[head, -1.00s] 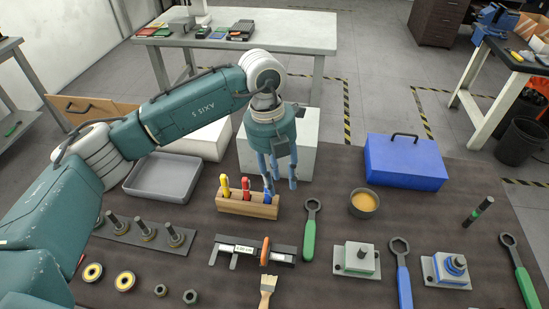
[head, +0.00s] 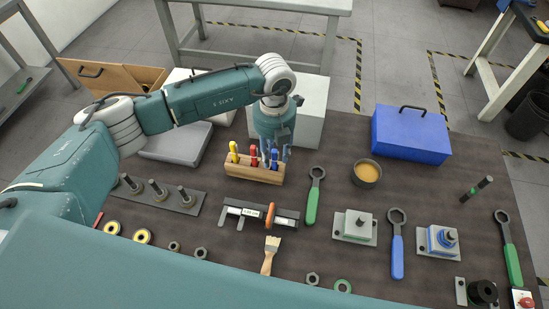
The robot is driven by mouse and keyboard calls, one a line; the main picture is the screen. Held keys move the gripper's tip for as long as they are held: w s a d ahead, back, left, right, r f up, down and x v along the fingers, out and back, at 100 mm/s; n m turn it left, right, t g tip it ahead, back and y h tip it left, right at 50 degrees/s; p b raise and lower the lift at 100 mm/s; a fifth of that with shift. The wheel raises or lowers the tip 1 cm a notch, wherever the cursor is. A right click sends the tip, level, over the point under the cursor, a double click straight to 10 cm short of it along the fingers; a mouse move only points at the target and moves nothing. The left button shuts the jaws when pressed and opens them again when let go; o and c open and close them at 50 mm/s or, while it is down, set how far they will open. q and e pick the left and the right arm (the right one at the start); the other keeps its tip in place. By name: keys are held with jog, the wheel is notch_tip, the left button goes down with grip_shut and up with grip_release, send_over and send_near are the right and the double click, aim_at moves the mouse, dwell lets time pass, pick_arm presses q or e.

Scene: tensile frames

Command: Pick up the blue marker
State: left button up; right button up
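The blue marker (head: 274,158) stands upright in a wooden block (head: 254,173), at the right end of a row with a red marker (head: 254,157) and a yellow marker (head: 234,151). My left gripper (head: 276,161) points down over the block's right end. Its fingers are apart, on either side of the blue marker; I cannot tell whether they touch it. The fingers partly cover the marker. My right gripper is out of view.
A white box (head: 312,112) stands right behind my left gripper. A green-handled wrench (head: 312,204) lies right of the block and a caliper (head: 247,213) in front. A blue toolbox (head: 411,135) and a cup (head: 367,172) are further right.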

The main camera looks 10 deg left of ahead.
pick_arm(q)
jog(key=shift+f, duration=0.45)
grip_shut()
jog(key=shift+r, duration=0.1)
